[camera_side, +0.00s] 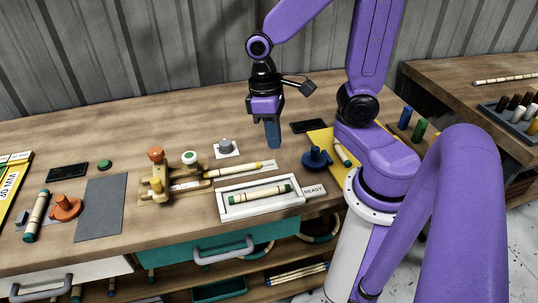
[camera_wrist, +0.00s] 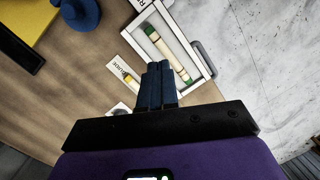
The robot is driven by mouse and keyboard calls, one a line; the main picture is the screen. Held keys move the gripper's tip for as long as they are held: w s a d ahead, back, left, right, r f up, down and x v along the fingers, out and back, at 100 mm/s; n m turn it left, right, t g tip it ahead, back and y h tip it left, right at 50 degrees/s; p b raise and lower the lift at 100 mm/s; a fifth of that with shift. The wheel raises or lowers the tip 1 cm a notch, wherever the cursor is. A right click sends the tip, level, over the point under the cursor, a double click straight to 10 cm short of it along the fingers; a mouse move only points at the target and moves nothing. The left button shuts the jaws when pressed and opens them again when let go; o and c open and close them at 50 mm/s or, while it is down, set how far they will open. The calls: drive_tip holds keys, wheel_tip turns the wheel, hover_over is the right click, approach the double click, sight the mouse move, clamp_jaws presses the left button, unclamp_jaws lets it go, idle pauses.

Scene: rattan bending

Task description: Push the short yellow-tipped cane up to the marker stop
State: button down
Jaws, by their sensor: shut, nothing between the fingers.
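The short yellow-tipped cane (camera_side: 238,170) lies on a narrow wooden guide, its yellow tip toward the right in the side view. In the wrist view its yellow tip (camera_wrist: 128,78) shows left of the fingers. My gripper (camera_side: 273,146) is shut and empty, pointing down behind and slightly right of the yellow tip, apart from it. Its blue fingers (camera_wrist: 158,68) are pressed together in the wrist view. The guide runs left to a wooden fixture (camera_side: 160,182) with orange and white-green knobs. I cannot tell which part is the marker stop.
A white tray (camera_side: 225,212) marked READY holds a green-tipped cane in front of the guide. A grey knob on a white plate (camera_side: 226,154) stands behind the guide. A blue knobbed piece (camera_side: 316,158) and yellow sheet are at the right.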

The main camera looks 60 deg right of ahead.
drive_tip(key=w+d+f+m+y, duration=0.3)
drive_tip(key=w+d+m, duration=0.25)
drive_tip(key=m, duration=0.55)
drive_tip(key=m+t+y, duration=0.3)
drive_tip(key=m+t, duration=0.6)
drive_tip(key=m, duration=1.1)
approach(269, 164)
drive_tip(key=x, duration=0.5)
drive_tip(key=shift+f, duration=0.1)
drive_tip(key=shift+w+a, duration=0.7)
drive_tip(key=shift+w, duration=0.05)
drive_tip(key=shift+w+a, duration=0.55)
drive_tip(key=w+a, duration=0.7)
drive_tip(key=shift+a, duration=0.1)
drive_tip(key=shift+w, duration=0.1)
